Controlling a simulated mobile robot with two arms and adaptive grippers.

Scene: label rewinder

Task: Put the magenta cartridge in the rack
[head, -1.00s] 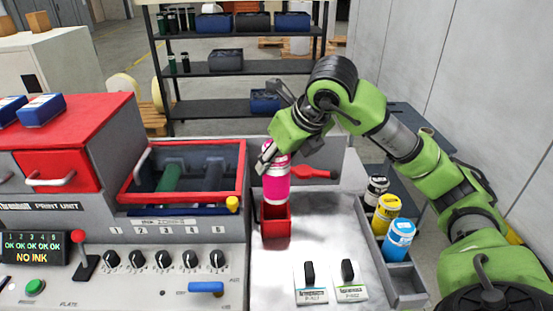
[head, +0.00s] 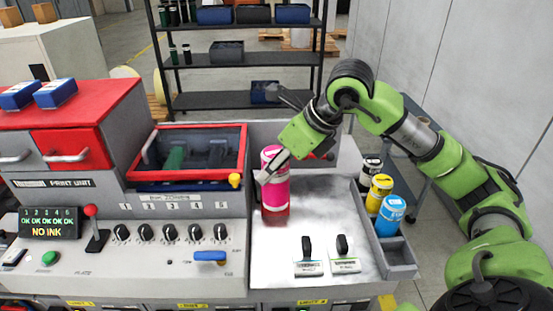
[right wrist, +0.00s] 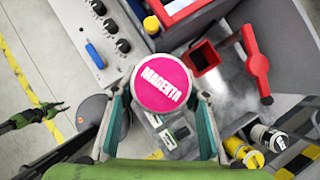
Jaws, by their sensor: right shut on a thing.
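The magenta cartridge (head: 275,190) is upright in the head view, and its round pink top with the word MAGENTA (right wrist: 163,84) faces the right wrist camera. My right gripper (head: 273,166) is shut on it, with one finger on each side. The rack (head: 400,270) is the grey tray along the right edge of the worktop. It holds a black-and-white cartridge (head: 370,172), a yellow cartridge (head: 379,193) and a blue cartridge (head: 389,216). Its front compartment looks empty.
An open red square holder (right wrist: 203,58) stands apart from the cartridge in the wrist view; the cartridge mostly hides it in the head view. A red lever (right wrist: 255,65) is beside it. The worktop's middle is clear.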

